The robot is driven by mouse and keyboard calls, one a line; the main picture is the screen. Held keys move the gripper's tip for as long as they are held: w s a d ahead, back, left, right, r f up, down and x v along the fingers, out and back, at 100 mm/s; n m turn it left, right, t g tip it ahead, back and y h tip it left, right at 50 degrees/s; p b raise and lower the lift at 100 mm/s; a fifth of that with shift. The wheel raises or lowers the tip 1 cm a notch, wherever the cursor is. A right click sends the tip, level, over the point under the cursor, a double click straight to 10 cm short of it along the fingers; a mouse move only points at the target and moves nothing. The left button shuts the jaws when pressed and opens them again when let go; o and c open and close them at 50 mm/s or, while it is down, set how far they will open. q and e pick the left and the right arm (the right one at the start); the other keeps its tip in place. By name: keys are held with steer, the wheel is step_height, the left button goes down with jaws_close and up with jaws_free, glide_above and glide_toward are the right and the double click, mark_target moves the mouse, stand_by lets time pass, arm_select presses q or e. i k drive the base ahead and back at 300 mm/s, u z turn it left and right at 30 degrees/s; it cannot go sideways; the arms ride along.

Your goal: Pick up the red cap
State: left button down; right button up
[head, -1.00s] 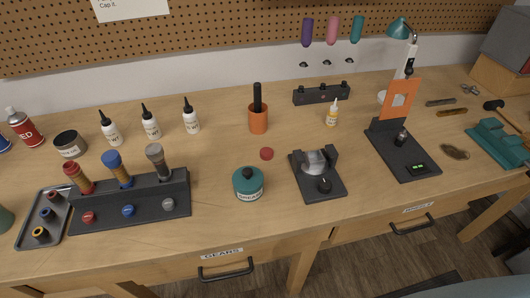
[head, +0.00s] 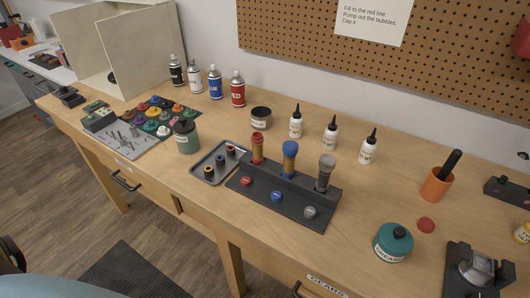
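A black rack (head: 290,207) stands on the wooden workbench and holds three upright cylinders with red (head: 257,147), blue (head: 290,160) and grey (head: 325,172) tops. Along its lower front sit a small round red cap (head: 246,182), a blue cap (head: 277,196) and a grey cap (head: 310,212). A separate flat red disc (head: 426,225) lies on the bare bench between the teal grease jar (head: 393,243) and the orange cup (head: 436,186). I cannot tell which red piece the task means. Neither of my grippers is in view.
A grey tray (head: 206,175) with small parts lies left of the rack. White bottles (head: 330,140) and a dark tin (head: 261,118) stand behind it. Spray cans (head: 215,85), a green jar (head: 186,137) and a mat of colored pots (head: 157,103) are further left. Bench between rack and grease jar is clear.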

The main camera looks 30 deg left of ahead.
mark_target(426, 225)
steer(key=u, duration=1.85)
steer(key=k, duration=0.8)
steer(key=z, duration=0.95)
